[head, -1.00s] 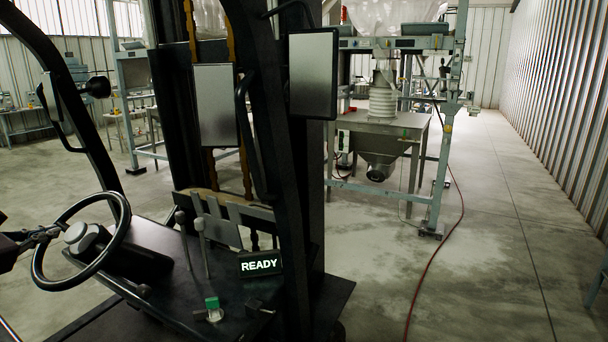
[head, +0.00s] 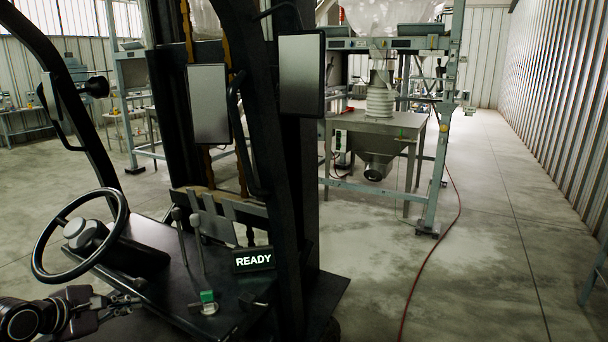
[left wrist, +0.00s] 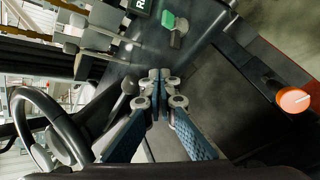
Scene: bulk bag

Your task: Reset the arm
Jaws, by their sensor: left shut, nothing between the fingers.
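My left gripper (head: 128,300) is low at the left of the head view, in front of and below the steering wheel (head: 78,240). In the left wrist view its fingers (left wrist: 157,85) are closed together with nothing between them. The steering wheel also shows at the left of the left wrist view (left wrist: 22,115), apart from the fingers. The fingers point over the dark console toward the green-topped switch (head: 207,302), which also shows in the left wrist view (left wrist: 174,28). My right gripper is not in view.
A display reading READY (head: 254,260) and several levers (head: 196,225) stand on the console. An orange knob (left wrist: 293,100) is at the right of the left wrist view. Beyond the dark mast stands a steel frame with a hopper (head: 374,160). A red hose (head: 432,255) crosses the open floor.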

